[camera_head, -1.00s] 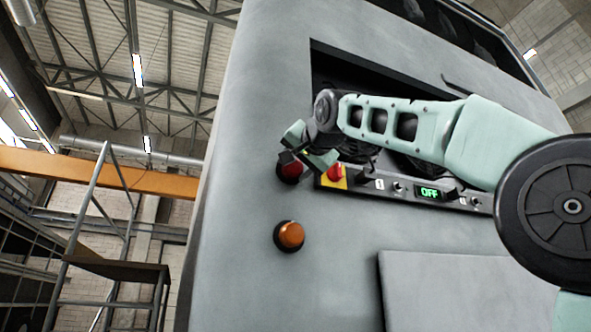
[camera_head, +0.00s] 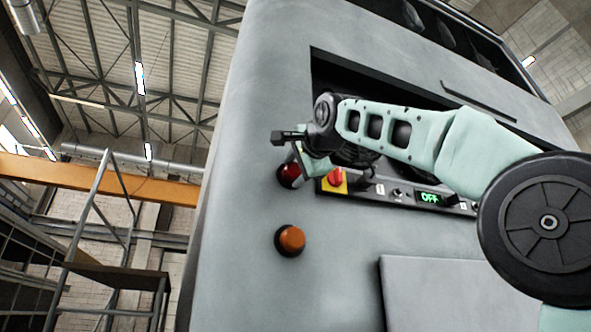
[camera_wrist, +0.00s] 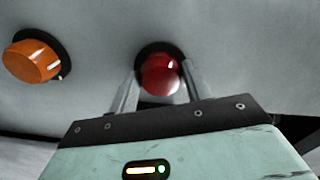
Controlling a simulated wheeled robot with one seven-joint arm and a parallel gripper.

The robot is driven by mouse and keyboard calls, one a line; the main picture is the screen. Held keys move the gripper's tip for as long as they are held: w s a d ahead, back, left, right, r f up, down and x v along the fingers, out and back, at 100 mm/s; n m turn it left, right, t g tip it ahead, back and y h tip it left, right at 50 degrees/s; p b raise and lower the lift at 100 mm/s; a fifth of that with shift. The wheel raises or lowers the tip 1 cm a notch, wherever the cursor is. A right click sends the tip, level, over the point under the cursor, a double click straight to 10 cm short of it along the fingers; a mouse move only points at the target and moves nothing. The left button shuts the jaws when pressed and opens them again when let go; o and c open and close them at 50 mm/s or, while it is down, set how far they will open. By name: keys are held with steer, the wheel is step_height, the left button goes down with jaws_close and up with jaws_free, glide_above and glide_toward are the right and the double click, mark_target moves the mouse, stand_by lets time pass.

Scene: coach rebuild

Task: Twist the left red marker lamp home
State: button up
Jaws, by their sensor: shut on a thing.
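The left red marker lamp (camera_head: 289,172) is a round red dome in a black ring on the grey coach panel, above an orange lamp. In the wrist view the red lamp (camera_wrist: 160,76) sits between the two fingers of my gripper (camera_wrist: 158,88), one on each side. My gripper (camera_head: 297,168) is shut on the lamp; in the head view the fingers partly cover its right side. The dark ring behind the lamp shows above it in the wrist view. I cannot tell whether the lamp is fully seated.
The orange lamp (camera_head: 291,240) stands out from the panel below, and also in the wrist view (camera_wrist: 34,60). A red switch on a yellow plate (camera_head: 334,179) and a control strip with a green OFF display (camera_head: 429,197) lie close to the right. Metal steps (camera_head: 115,272) stand at far left.

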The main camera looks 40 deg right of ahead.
stand_by(0.3)
steer(key=o, duration=1)
steer(key=shift+c, duration=0.2)
steer(key=b+v, duration=0.5)
steer(key=v, duration=1.2)
steer(key=shift+s, duration=0.25)
